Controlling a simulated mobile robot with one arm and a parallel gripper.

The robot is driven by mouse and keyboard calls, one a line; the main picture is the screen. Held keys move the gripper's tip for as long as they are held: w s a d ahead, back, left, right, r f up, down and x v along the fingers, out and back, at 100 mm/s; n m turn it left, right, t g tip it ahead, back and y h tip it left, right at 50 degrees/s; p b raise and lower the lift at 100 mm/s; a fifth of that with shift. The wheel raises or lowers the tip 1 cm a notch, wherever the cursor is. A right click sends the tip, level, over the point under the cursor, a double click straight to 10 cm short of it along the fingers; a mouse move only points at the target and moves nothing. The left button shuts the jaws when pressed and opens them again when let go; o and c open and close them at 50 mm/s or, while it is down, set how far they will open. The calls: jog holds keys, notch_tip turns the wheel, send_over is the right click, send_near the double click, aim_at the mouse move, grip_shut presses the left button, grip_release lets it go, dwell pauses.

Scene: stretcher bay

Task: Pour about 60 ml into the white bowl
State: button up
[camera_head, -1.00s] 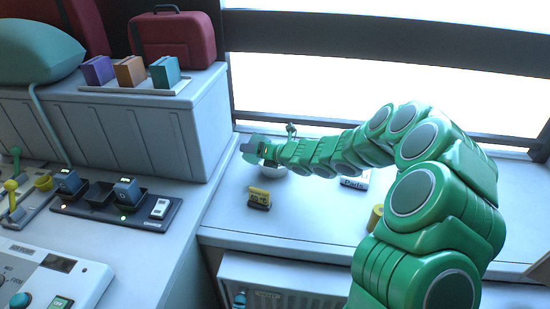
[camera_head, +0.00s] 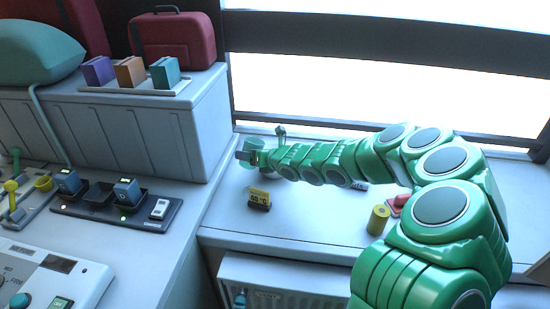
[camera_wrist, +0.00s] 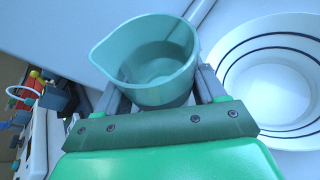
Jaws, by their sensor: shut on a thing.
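My gripper (camera_wrist: 157,99) is shut on a teal jug (camera_wrist: 122,58) with a spout, seen from above in the wrist view. Clear liquid appears to lie in the jug, which looks close to upright. The white bowl (camera_wrist: 232,84), with dark rings inside, stands just right of the jug in the wrist view. The bowl looks empty. In the head view my gripper (camera_head: 252,156) is at the far left end of the counter, and my arm hides the bowl.
A yellow cylinder (camera_head: 378,219) and a red item (camera_head: 399,202) stand near my arm. A grey cabinet (camera_head: 190,125) rises to the left.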

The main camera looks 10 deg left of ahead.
jog(key=shift+s+a+n, duration=0.2)
jog(key=shift+n, duration=0.1)
jog(key=shift+s+a+f+n+t+h, duration=0.25)
jog(key=shift+f+n, duration=0.1)
jog(key=shift+f, duration=0.1)
jog(key=shift+s+a+f+n+t+h, duration=0.15)
jog(key=shift+f+n+h, duration=0.1)
jog(key=shift+f+n, duration=0.15)
dwell(0.4)
jog(key=shift+s+a+r, duration=0.1)
jog(key=shift+a+r, duration=0.05)
jog(key=shift+r, duration=0.05)
jog(key=shift+s+a+r+n+t+h+b, duration=0.3)
jog(key=shift+s+n, duration=0.1)
jog(key=shift+n, duration=0.25)
dwell(0.6)
